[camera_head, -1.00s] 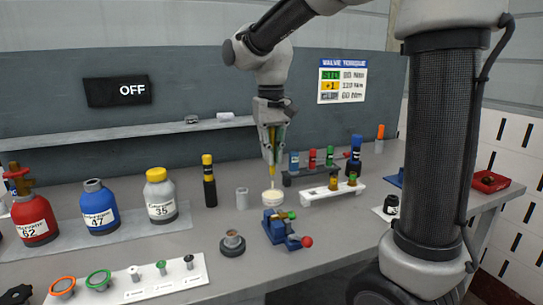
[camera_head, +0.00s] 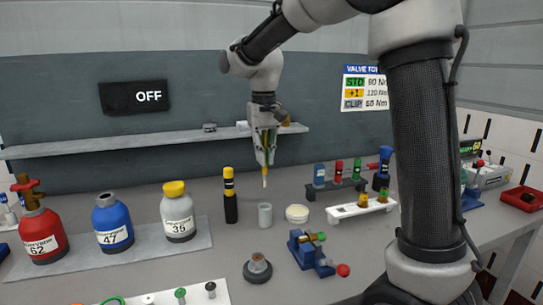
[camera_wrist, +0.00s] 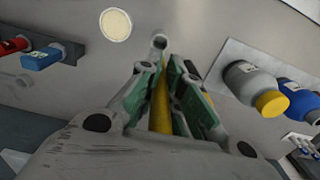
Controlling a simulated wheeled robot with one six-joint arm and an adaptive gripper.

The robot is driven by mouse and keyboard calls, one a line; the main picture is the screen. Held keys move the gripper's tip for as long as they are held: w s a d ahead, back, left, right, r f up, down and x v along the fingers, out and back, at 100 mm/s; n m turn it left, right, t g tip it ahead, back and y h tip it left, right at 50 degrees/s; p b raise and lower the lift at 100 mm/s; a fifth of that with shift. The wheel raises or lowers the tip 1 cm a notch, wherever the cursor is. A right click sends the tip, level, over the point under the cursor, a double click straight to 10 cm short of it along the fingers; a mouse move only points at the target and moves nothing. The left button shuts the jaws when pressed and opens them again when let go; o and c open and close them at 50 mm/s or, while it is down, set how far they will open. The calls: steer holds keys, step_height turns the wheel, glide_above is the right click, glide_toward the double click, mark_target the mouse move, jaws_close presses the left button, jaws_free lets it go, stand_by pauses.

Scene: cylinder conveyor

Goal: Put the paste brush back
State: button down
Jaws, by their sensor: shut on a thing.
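My gripper (camera_head: 264,163) is shut on the paste brush (camera_head: 265,181), a thin yellow stick with a pale tip that points down. In the wrist view the brush's yellow handle (camera_wrist: 161,105) lies between the green-padded fingers. The brush tip hangs in the air above a small grey open cup (camera_head: 265,215), apart from it. The cup also shows in the wrist view (camera_wrist: 159,42), just past the fingers. A round cream-coloured paste pot (camera_head: 297,213) stands right of the cup; it also shows in the wrist view (camera_wrist: 116,25).
A blue clamp with a red knob (camera_head: 305,249) and a dark round fitting (camera_head: 257,268) stand in front. A white rack (camera_head: 350,211) is at right. Gas cylinders (camera_head: 112,224) stand left.

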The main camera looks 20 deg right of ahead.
mark_target(265, 175)
steer(key=shift+f, duration=2.95)
step_height(265, 175, down, 7)
stand_by(0.6)
steer(key=c, duration=1.5)
jaws_free()
steer(key=shift+r, duration=3.05)
